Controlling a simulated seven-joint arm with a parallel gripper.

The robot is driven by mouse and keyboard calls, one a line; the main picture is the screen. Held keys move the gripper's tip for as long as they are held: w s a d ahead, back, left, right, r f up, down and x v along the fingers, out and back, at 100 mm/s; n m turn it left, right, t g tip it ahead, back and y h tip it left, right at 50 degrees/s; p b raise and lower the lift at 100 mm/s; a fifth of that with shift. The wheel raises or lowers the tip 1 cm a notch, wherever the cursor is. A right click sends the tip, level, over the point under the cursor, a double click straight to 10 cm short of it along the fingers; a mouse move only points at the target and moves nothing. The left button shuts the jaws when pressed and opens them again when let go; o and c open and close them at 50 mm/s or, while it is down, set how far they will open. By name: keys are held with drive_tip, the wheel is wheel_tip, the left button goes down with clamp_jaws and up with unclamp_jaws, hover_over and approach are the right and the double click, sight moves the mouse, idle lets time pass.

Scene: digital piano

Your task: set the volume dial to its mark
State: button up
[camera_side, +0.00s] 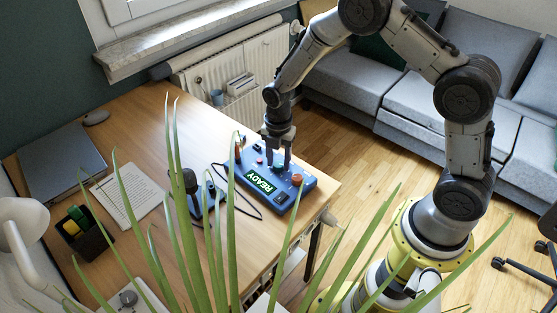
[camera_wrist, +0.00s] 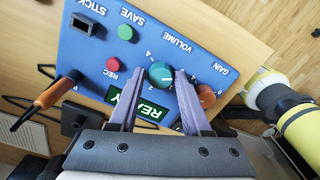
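The blue control panel (camera_side: 245,172) lies on the desk near its right end, with a lit READY display (camera_side: 264,181). The teal volume dial (camera_wrist: 160,74) sits under the VOLUME label in the wrist view, with the numbers 4 and 2 readable beside it. In the side view the dial (camera_side: 279,163) is partly hidden by a finger. My gripper (camera_wrist: 158,74) points down at the panel with its fingers apart, one on each side of the dial. The right finger is very close to the dial; contact cannot be told. The dial's target mark cannot be made out.
An orange GAIN knob (camera_wrist: 206,95) is close to the right finger. Green SAVE (camera_wrist: 125,32) and red REC (camera_wrist: 113,63) buttons, a STICK switch (camera_wrist: 83,25) and an orange-handled lever (camera_wrist: 54,92) share the panel. Plant leaves (camera_side: 180,200) cross the side view's foreground.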

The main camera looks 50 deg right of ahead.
sight(278, 164)
drive_tip(key=shift+o, duration=1.2)
wheel_tip(278, 164, up, 14)
